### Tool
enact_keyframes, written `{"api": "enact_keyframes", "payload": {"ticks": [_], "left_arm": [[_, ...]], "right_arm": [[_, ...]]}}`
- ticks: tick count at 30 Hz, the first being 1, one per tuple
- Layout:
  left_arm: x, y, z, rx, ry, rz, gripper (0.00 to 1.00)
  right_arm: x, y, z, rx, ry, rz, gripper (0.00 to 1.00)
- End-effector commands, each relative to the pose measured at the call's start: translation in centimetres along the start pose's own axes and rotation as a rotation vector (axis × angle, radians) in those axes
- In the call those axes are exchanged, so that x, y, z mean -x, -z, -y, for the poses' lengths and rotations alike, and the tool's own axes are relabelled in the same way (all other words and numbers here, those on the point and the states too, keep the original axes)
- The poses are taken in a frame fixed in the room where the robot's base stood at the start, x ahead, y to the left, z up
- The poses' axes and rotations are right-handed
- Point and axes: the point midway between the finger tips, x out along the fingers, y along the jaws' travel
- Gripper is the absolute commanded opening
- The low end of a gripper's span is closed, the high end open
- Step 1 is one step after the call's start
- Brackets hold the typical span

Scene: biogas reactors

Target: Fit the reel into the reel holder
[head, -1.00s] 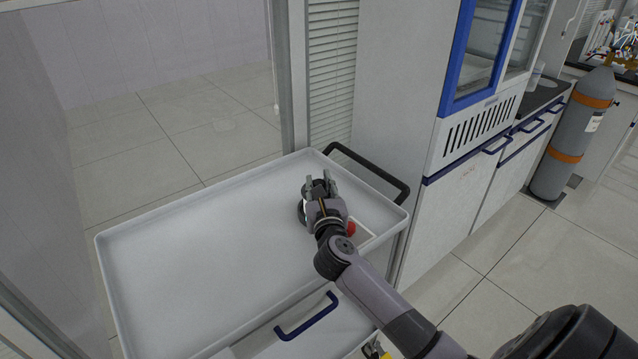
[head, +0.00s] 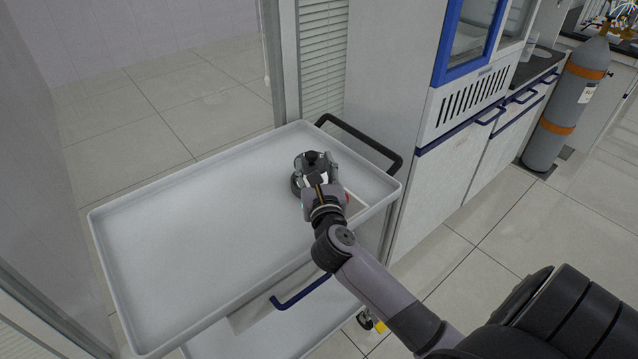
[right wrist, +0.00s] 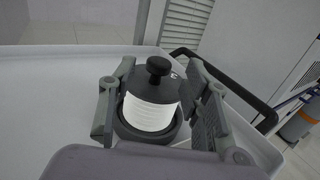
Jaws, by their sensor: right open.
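A reel with white ribbed windings (right wrist: 150,112), a black top and a black knob stands upright near the right end of the white cart tray. A dark ring surrounds its bottom; I cannot tell whether this is the reel's own flange or the reel holder. Its black top also shows in the head view (head: 311,159). My right gripper (head: 316,168) is open, with one finger on either side of the reel. In the right wrist view the spread fingers (right wrist: 160,68) flank it, with a gap visible at the left. My left gripper is out of view.
The white tray (head: 180,235) has a raised rim and is bare on its left and middle. A black handle (head: 365,140) rises at its right end. A small red part (head: 347,197) shows beside my right gripper. A tall cabinet (head: 400,100) stands behind.

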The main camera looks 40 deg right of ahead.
Motion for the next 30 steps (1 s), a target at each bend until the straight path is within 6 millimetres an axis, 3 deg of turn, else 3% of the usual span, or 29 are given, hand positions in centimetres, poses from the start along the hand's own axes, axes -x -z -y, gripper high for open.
{"api": "enact_keyframes", "payload": {"ticks": [6, 11, 30], "left_arm": [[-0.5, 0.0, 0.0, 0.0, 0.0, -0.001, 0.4], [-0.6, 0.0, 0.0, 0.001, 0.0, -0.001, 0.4], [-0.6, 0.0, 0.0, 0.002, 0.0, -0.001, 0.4]], "right_arm": [[4.6, 0.1, 0.0, -0.002, 0.0, -0.002, 0.44], [6.4, 0.1, 0.0, 0.0, 0.0, 0.0, 0.44], [7.0, 0.0, 0.0, 0.001, 0.0, 0.001, 0.44]]}}
